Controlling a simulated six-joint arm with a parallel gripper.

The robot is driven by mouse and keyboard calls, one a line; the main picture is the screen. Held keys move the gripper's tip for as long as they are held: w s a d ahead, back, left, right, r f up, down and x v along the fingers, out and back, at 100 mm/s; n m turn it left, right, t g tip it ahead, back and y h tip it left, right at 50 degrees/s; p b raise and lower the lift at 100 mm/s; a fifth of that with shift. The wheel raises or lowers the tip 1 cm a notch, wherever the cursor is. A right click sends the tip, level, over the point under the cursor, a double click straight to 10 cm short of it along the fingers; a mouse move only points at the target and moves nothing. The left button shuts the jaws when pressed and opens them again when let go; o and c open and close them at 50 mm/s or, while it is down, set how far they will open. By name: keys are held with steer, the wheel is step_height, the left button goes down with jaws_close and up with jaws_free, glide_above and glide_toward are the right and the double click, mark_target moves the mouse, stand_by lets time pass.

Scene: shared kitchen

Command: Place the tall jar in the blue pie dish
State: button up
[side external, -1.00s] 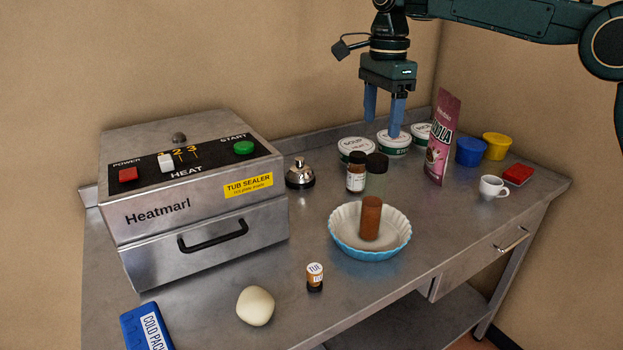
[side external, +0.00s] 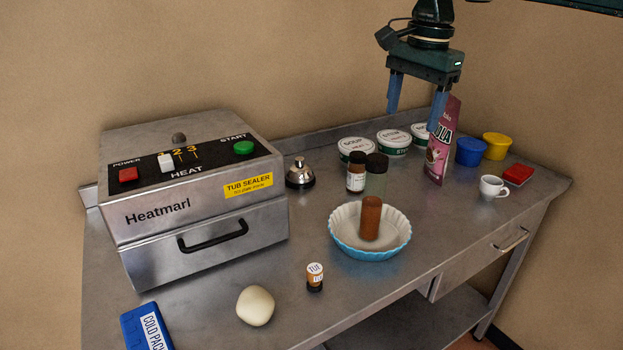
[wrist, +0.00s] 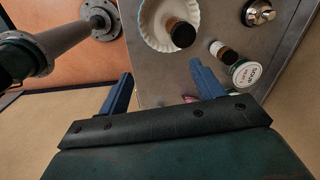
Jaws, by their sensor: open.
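A smaller dark-capped bottle with a white label (side external: 355,181) stands close to the jar's left. My gripper (side external: 413,118) is open and empty, fingers pointing down, above and to the right of the jar. Its two blue fingers also show in the wrist view (wrist: 161,72).
Several white tubs (side external: 394,143) and a pink bag (side external: 440,150) stand behind and right of the jar. A bell (side external: 300,175) and the sealer (side external: 190,200) are left. A cup (side external: 493,187) is right.

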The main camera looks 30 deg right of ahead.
steer(key=s+d+n+t, duration=0.25)
steer(key=s+n, duration=0.55)
steer(key=s, duration=0.6)
steer(key=s+d+f+n+t, duration=0.1)
steer(key=s+f+n+t, duration=0.1)
steer(key=s+f+n, duration=0.6)
steer(key=s, duration=0.5)
steer(key=shift+s+d, duration=0.2)
steer(key=shift+d, duration=0.1)
